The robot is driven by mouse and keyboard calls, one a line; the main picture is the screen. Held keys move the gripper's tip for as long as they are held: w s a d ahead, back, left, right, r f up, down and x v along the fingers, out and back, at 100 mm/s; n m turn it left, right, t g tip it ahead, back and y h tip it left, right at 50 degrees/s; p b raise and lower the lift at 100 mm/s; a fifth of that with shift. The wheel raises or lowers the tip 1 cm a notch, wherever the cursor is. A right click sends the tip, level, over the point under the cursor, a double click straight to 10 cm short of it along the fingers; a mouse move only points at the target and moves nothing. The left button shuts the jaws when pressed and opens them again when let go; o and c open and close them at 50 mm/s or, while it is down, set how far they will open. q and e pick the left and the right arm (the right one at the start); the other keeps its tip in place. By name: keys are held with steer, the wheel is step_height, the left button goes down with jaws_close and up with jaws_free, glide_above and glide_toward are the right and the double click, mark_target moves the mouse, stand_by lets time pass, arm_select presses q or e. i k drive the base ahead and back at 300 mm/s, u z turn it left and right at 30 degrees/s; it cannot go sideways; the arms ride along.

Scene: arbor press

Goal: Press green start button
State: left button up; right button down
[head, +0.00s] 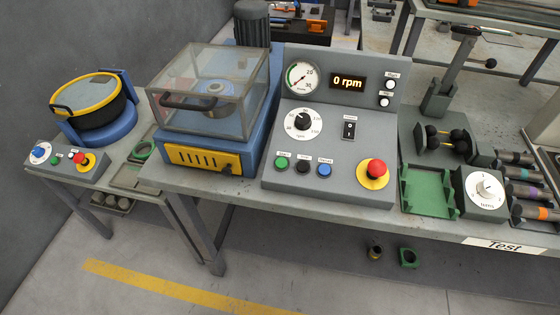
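A green button (282,163) sits at the left of a row of three on the sloped front of a grey control panel (325,190). A black button (303,166) and a blue button (324,170) stand to its right. Small labels sit above them, too small to read surely. A red mushroom button on a yellow ring (375,170) is at the panel's right. The display (348,83) reads 0 rpm. A second, smaller green button (57,159) is on a small box at the far left. Neither of my grippers is in view.
A blue machine with a clear cover (209,88) stands left of the panel. A round yellow-rimmed machine (88,100) is farther left. A green fixture (428,190), a dial box (484,192) and several coloured cylinders (525,190) are at the right.

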mark_target(281, 163)
steer(key=u, duration=2)
steer(key=i, duration=1.35)
steer(key=z, duration=3.2)
